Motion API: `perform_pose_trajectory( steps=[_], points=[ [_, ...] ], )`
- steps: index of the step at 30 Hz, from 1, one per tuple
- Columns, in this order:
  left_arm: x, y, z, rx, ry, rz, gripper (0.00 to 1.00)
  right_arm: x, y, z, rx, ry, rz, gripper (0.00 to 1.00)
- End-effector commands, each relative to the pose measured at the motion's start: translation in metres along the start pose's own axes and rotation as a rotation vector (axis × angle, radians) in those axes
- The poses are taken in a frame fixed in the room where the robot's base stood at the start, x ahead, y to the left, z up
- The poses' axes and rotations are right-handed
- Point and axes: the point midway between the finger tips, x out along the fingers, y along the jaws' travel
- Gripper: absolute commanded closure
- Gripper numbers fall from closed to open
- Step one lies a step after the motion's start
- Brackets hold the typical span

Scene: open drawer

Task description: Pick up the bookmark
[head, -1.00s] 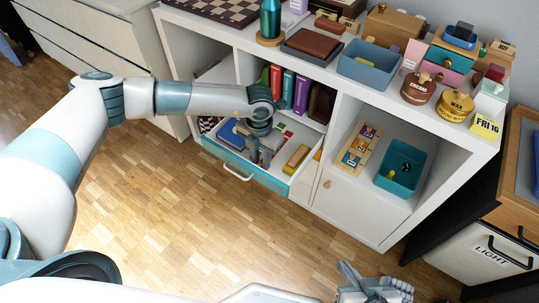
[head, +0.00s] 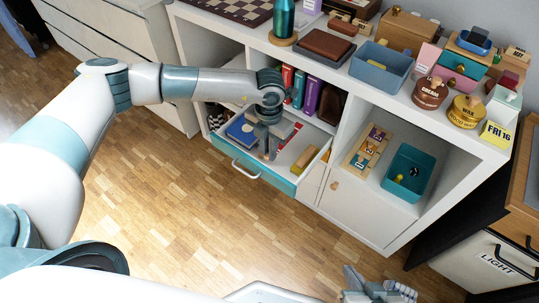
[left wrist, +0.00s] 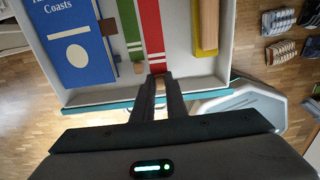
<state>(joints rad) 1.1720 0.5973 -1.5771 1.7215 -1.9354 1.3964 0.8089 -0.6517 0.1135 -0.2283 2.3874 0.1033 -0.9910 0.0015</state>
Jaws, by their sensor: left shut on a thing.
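A red strip with a white band, which I take for the bookmark (left wrist: 152,30), lies over the open drawer (head: 232,160) and runs down to my left fingertips. My left gripper (left wrist: 158,82) is shut on its near end, at the drawer's front edge. In the head view my left gripper (head: 267,154) points down into the drawer, and part of the red strip (head: 290,131) shows beside it. The fingers hide the gripped end.
A blue book (left wrist: 75,45), a green strip (left wrist: 128,30) and a yellow-brown block (left wrist: 207,25) lie in the drawer close to the red strip. Upright books (head: 312,95) stand in the shelf behind.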

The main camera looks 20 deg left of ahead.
Motion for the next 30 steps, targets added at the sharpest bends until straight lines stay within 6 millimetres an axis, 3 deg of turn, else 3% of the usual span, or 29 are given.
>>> perform_pose_trajectory(
  steps=[6,12,30],
  points=[
    [-0.038,0.000,0.001,0.000,-0.003,0.000,1.00,-0.001,0.004,0.002,-0.004,-0.021,0.011,1.00],
    [-0.055,0.000,0.000,0.000,0.000,0.000,1.00,-0.001,0.006,0.003,-0.007,-0.028,0.014,1.00],
    [-0.058,0.000,0.000,0.002,0.000,0.000,1.00,0.001,0.006,0.002,-0.006,-0.026,0.013,1.00]
  ],
)
